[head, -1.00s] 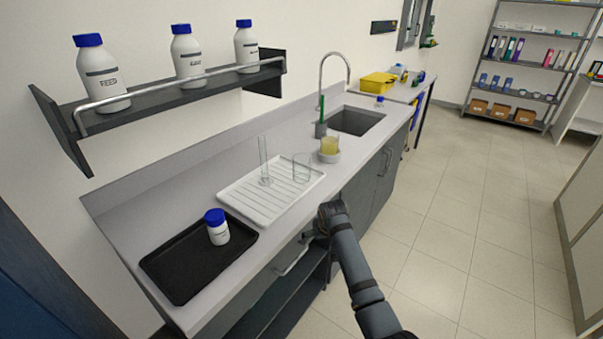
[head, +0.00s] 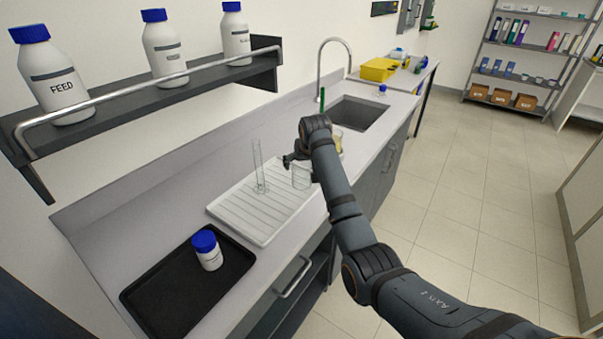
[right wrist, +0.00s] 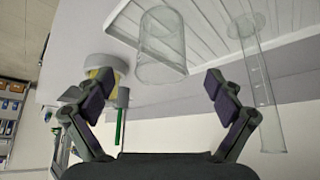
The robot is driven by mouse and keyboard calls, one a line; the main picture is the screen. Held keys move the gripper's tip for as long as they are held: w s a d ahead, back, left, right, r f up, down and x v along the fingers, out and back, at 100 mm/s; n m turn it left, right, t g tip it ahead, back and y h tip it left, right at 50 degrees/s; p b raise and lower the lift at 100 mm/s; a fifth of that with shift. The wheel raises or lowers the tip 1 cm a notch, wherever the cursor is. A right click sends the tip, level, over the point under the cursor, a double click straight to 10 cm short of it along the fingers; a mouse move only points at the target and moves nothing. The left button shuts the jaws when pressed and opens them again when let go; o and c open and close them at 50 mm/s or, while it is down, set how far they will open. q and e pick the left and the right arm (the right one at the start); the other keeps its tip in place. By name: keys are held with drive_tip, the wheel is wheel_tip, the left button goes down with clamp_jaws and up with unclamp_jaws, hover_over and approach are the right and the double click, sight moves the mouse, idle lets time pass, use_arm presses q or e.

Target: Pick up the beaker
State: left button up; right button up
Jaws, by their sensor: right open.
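The clear glass beaker (head: 301,176) stands on the white ribbed draining tray (head: 228,208), near its right end. In the right wrist view the beaker (right wrist: 162,48) lies ahead of and between the spread fingers, apart from both. My right gripper (head: 290,160) is open and empty, just behind and above the beaker in the head view; its fingers also show in the right wrist view (right wrist: 150,92). My arm partly covers the beaker's right side in the head view. My left gripper is not in view.
A tall glass cylinder (head: 259,168) stands on the tray left of the beaker. A container with yellowish contents (head: 337,140) is partly hidden behind my right arm, near the sink (head: 358,113). A blue-capped bottle (head: 207,250) stands on a black tray (head: 165,297). A shelf with bottles hangs above.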

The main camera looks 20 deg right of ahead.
drive_tip(key=x, duration=0.2)
drive_tip(key=shift+w+d+f, duration=0.1)
drive_tip(key=shift+w+f, duration=0.1)
drive_tip(key=shift+w, duration=0.15)
drive_tip(key=shift+p+x, duration=0.5)
drive_tip(key=shift+x, duration=0.4)
drive_tip(key=x, duration=0.3)
drive_tip(key=shift+f, duration=0.35)
drive_tip(key=shift+c, duration=1.2)
drive_tip(key=c, duration=1)
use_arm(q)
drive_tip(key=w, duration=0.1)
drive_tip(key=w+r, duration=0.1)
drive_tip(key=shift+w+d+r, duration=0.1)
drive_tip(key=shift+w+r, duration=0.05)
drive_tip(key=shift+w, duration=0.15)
use_arm(e)
drive_tip(key=shift+c, duration=0.4)
